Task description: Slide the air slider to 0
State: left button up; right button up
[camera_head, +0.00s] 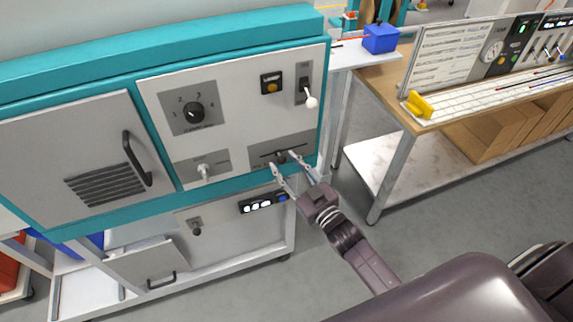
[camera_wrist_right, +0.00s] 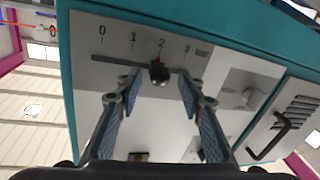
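The air slider is a small dark knob (camera_wrist_right: 160,73) on a straight slot in a grey plate (camera_wrist_right: 110,40). In the right wrist view the plate is marked 0, 1, 2, 3 bar, with 0 at the left, and the knob sits just under the 2. In the head view the slider (camera_head: 281,157) is at the lower right of the teal and white machine's front. My right gripper (camera_head: 291,160) is open, its fingers on either side of the knob. In the wrist view (camera_wrist_right: 158,76) gaps show on both sides of the knob. My left gripper is out of view.
The machine front (camera_head: 235,110) also carries a rotary dial (camera_head: 194,113), a switch with a white-tipped lever (camera_head: 311,102), a yellow button (camera_head: 272,84) and a white knob (camera_head: 204,172) beside the slider plate. A wooden workbench (camera_head: 400,95) stands to the right, with open floor between.

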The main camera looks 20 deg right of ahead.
grip_shut()
jog(key=shift+d, duration=0.1)
jog(key=d, duration=0.8)
jog(key=shift+d, duration=0.15)
